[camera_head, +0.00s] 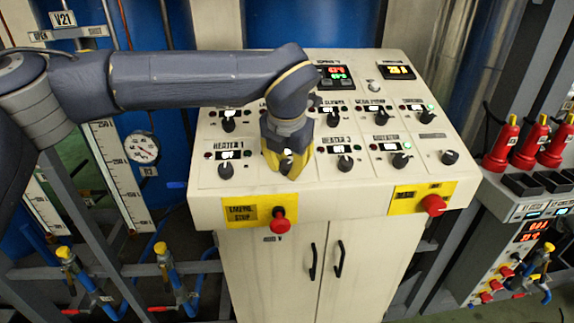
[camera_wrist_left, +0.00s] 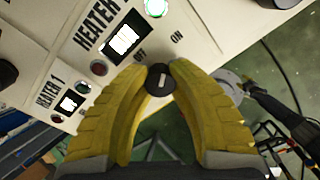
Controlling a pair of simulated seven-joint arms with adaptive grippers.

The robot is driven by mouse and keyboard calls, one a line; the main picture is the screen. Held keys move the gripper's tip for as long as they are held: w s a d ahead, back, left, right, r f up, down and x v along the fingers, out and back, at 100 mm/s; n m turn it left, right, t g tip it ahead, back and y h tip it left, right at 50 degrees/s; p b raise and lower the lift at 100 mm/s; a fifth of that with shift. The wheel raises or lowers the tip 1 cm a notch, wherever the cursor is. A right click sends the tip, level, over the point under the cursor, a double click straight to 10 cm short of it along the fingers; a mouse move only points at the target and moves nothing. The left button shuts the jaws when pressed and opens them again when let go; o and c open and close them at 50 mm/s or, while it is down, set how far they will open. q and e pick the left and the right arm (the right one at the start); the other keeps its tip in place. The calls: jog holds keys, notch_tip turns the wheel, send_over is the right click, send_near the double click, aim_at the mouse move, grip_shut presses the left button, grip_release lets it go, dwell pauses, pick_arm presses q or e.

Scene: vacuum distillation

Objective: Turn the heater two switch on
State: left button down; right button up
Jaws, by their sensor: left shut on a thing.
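My left gripper (camera_head: 288,162) reaches down onto the sloped control panel (camera_head: 316,195), between the Heater 1 knob (camera_head: 226,170) and the Heater 3 knob (camera_head: 345,163). Its yellow fingers are shut on the black heater two switch (camera_wrist_left: 160,79), which shows between the fingertips in the left wrist view. A white mark shows on the switch, with OFF and ON printed beside it. Above it are the partly hidden HEATER label, a lit white display (camera_wrist_left: 126,38), a bright green lamp (camera_wrist_left: 157,7) and a dull red lamp (camera_wrist_left: 99,68). My right gripper is not in view.
Several similar knobs stand close around on the panel. Red stop buttons on yellow plates (camera_head: 279,225) (camera_head: 433,205) sit on the front edge. My left arm crosses above the upper left of the panel.

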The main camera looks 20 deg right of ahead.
pick_arm(q)
jog(key=shift+w+r+m, duration=0.2)
jog(key=shift+m, duration=1)
jog(key=c, duration=1.4)
grip_release()
jog(key=shift+d, duration=0.15)
jog(key=o, duration=0.4)
jog(key=shift+s+f, duration=0.1)
jog(key=shift+f, duration=0.05)
jog(key=shift+c, duration=0.2)
jog(key=v, duration=1.2)
jog(key=shift+o, duration=0.2)
